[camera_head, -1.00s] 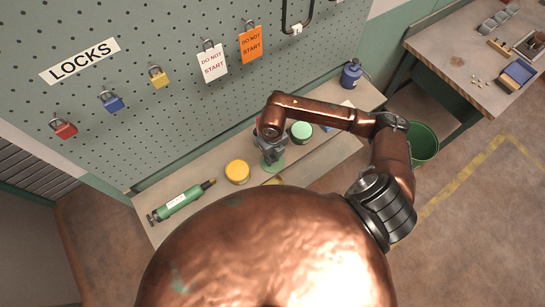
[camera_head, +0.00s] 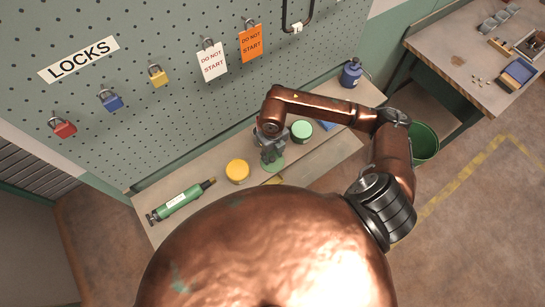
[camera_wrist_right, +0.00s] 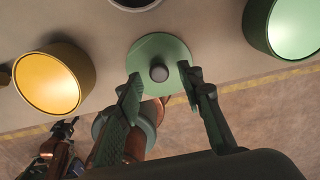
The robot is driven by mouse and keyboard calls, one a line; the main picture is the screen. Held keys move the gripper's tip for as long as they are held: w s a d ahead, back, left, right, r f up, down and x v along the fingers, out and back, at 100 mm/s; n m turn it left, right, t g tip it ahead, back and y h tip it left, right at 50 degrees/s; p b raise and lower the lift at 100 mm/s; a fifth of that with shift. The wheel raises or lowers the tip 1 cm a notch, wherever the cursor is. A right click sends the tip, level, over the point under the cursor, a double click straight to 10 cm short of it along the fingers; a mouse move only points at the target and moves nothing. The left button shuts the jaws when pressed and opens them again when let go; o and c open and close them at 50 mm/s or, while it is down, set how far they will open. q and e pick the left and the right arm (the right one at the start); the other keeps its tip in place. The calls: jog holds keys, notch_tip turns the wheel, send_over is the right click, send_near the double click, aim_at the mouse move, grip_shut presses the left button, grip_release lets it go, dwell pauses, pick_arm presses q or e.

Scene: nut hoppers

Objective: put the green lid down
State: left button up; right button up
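The green lid (camera_head: 274,165) is a flat disc at the front of the bench, below my right gripper (camera_head: 271,156). In the right wrist view the lid (camera_wrist_right: 146,48) shows its face with a dark round knob (camera_wrist_right: 159,73) in the middle. My right gripper (camera_wrist_right: 160,76) is open. Its two fingers stand either side of the knob, with a gap on each side. The lid looks flat on the bench near its front edge, though contact underneath is hidden.
A yellow-topped tin (camera_head: 237,170) stands left of the lid and a green-topped tin (camera_head: 301,130) to the right. A green cylinder tool (camera_head: 180,201) lies at the bench's left end. A blue bottle (camera_head: 351,74) stands at the right end. A pegboard (camera_head: 190,110) rises behind.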

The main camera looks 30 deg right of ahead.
aim_at(273, 158)
notch_tip(273, 158, up, 10)
jog(key=b, duration=0.1)
jog(key=shift+f, duration=0.1)
dwell(0.6)
